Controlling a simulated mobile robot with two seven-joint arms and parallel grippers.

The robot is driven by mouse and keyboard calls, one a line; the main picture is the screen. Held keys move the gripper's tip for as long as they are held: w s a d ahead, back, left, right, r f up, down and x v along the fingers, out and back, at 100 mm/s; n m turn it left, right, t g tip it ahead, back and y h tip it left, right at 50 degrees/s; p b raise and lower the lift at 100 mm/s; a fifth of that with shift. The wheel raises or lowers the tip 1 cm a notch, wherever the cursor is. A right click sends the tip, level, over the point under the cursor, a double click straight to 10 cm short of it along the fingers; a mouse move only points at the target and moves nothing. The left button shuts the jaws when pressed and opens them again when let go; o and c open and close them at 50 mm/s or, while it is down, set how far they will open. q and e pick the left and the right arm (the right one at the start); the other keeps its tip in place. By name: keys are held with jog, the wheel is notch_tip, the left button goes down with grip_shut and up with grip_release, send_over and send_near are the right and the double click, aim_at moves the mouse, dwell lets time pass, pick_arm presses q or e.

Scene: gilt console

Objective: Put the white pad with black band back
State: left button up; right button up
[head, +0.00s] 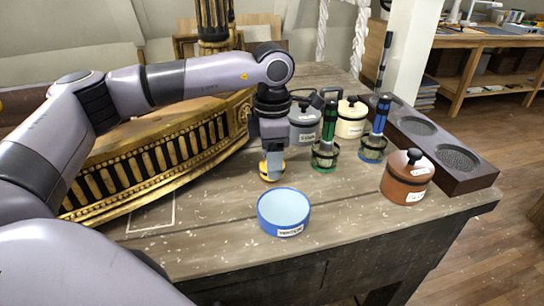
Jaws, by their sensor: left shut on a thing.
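My left gripper (272,166) points down over the middle of the table, shut on a small round yellow thing (271,177) at table height. The fingers cover much of it, and I cannot tell whether it is touching the table. I cannot make out a white pad with a black band in this view; the held thing shows mainly yellow with a darker part. A thin pale rectangle outline (152,213) is marked on the table at the left. My right gripper is not in view.
A blue labelled bowl (284,210) stands just in front of the gripper. Behind and right are a grey jar (304,124), cream jar (351,119), green holder (326,152), blue holder (374,142) and brown jar (407,178). A dark rack (477,181) and gilt console piece (150,165) flank them.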

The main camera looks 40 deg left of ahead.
pick_arm(q)
jog(key=shift+f, duration=0.2)
jog(key=o, duration=1)
jog(key=shift+r, duration=0.1)
notch_tip(320, 180, up, 12)
jog(key=shift+r+p, duration=0.2)
jog(key=shift+p, duration=0.1)
jog(key=shift+f, duration=0.1)
